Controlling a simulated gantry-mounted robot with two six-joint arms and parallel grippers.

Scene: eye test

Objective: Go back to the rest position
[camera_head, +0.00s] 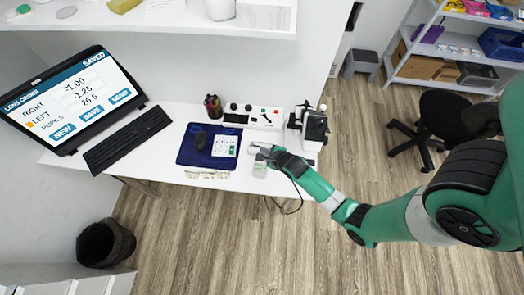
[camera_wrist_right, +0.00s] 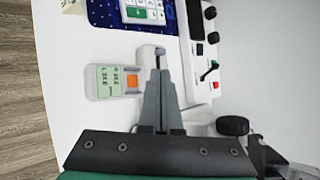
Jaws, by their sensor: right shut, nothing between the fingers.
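My right gripper (camera_head: 258,153) is over the front right part of the white desk (camera_head: 160,150). In the right wrist view its fingers (camera_wrist_right: 159,62) are together with nothing between them. A small white handheld meter (camera_wrist_right: 117,82) with a green display and an orange button lies on the desk beside the fingers; it also shows below the gripper in the head view (camera_head: 260,170). A small white block (camera_wrist_right: 149,54) shows right at the fingertips; I cannot tell if they touch. My left gripper is not in view.
A blue mat (camera_head: 187,154) with a mouse and a white keypad (camera_head: 225,147) lies left of the gripper. A control box (camera_head: 266,117) and a black and white instrument (camera_head: 312,126) stand behind it. A monitor (camera_head: 75,97) and keyboard (camera_head: 122,140) are at left. Open floor lies in front.

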